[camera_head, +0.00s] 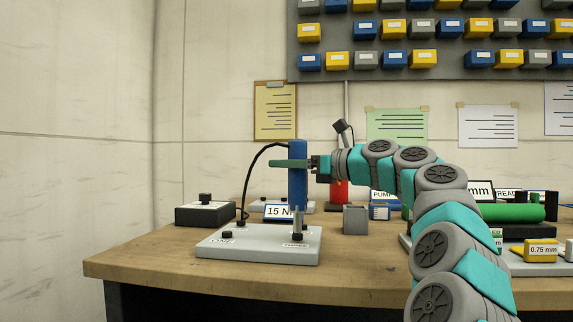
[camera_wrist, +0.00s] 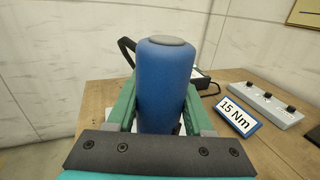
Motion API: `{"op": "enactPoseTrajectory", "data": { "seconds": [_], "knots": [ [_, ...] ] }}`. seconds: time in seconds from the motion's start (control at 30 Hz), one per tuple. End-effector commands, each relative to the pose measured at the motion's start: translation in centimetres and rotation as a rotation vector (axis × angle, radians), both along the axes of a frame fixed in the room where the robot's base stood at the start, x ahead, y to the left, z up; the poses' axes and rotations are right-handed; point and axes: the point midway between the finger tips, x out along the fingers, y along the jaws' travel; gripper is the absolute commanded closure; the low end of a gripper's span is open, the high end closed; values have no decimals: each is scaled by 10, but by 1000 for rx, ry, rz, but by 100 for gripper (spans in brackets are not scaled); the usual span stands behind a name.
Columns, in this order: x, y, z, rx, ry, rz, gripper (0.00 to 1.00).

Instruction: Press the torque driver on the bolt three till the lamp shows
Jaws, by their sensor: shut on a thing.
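The blue torque driver (camera_head: 298,188) stands upright in my gripper (camera_head: 298,163), whose green fingers are shut on it. In the wrist view the blue driver body (camera_wrist: 166,90) with its grey cap sits between the fingers. A grey plate (camera_head: 250,249) lies on the bench below, with labels ONE and THREE. The driver's thin grey bit (camera_head: 297,219) points down at bolt three (camera_head: 297,237), near the THREE label. I cannot tell whether bit and bolt touch. The wrist view hides the bit. I see no lit lamp.
A black cable loops from the driver to the plate's left. A 15 Nm sign (camera_wrist: 238,116) and a grey plate with several black knobs (camera_wrist: 262,103) stand behind. A black box (camera_head: 204,214) is left, a grey open box (camera_head: 355,220) right. The bench's front left is clear.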

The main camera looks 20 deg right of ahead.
Motion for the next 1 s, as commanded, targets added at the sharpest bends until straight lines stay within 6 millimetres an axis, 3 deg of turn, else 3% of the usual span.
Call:
{"op": "enactPoseTrajectory", "data": {
  "seconds": [1.0],
  "knots": [
    [0,0,-5,0,-1,0,100]
  ]
}}
